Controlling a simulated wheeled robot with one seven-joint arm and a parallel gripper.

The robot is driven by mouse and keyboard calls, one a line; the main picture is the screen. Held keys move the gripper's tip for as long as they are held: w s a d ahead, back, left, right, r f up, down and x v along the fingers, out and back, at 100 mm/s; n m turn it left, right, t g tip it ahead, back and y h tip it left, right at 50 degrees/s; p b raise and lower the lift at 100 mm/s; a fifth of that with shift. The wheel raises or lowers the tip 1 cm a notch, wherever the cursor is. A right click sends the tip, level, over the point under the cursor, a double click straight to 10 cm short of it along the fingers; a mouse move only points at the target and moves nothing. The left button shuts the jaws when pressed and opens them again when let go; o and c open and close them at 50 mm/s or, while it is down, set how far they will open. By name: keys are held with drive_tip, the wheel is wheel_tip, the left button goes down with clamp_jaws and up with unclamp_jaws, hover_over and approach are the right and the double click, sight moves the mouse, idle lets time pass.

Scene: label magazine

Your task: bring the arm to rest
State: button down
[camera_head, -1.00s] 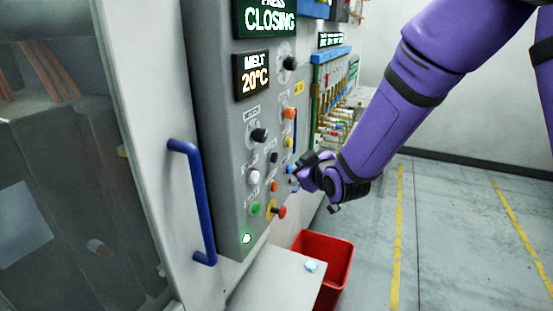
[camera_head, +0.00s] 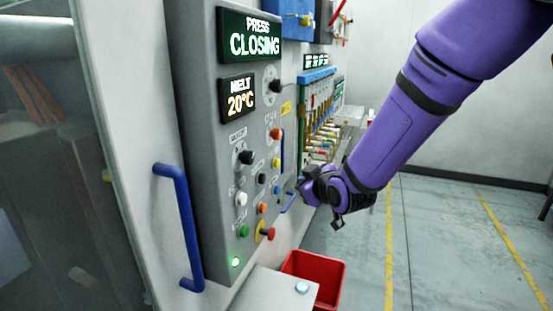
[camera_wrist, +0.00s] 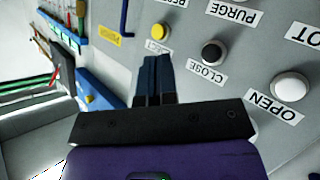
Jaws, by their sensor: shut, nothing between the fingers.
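My purple arm reaches in from the upper right in the head view. My gripper (camera_head: 300,190) is at its lower end, by the right edge of the grey control panel (camera_head: 205,170). In the wrist view my gripper (camera_wrist: 153,60) has its dark fingers together, with nothing between them. They point at the panel face near the yellow button (camera_wrist: 159,31) and left of the black CLOSE button (camera_wrist: 213,52). I cannot tell whether the fingertips touch the panel.
A blue handle (camera_head: 183,225) stands out from the door at left. A red bin (camera_head: 328,272) and a grey ledge (camera_head: 265,292) with a small pale item (camera_head: 302,287) are below the panel. A rack of coloured parts (camera_head: 318,125) is behind my gripper. Open floor lies right.

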drive_tip(key=s+d+r+m+g+h, duration=0.1)
drive_tip(key=s+d+r+m+h, duration=0.1)
drive_tip(key=s+d+r, duration=0.4)
drive_tip(key=s+d+r+m+g+h, duration=0.2)
drive_tip(key=s+d+r+m, duration=0.15)
drive_tip(key=d, duration=0.55)
drive_tip(key=s+d+r+m+g, duration=0.1)
drive_tip(key=s+d, duration=0.2)
drive_tip(key=s, duration=0.4)
drive_tip(key=s+d+r+m+g+h, duration=0.1)
drive_tip(key=s+d+m+g, duration=0.1)
drive_tip(key=s, duration=0.6)
drive_tip(key=s+d+r+m+g+h, duration=0.1)
drive_tip(key=s+d, duration=0.3)
drive_tip(key=s, duration=0.4)
drive_tip(key=shift+s+d+r+m, duration=0.2)
drive_tip(key=shift+d+r+m, duration=0.2)
drive_tip(key=shift+r, duration=0.1)
drive_tip(key=shift+w, duration=0.1)
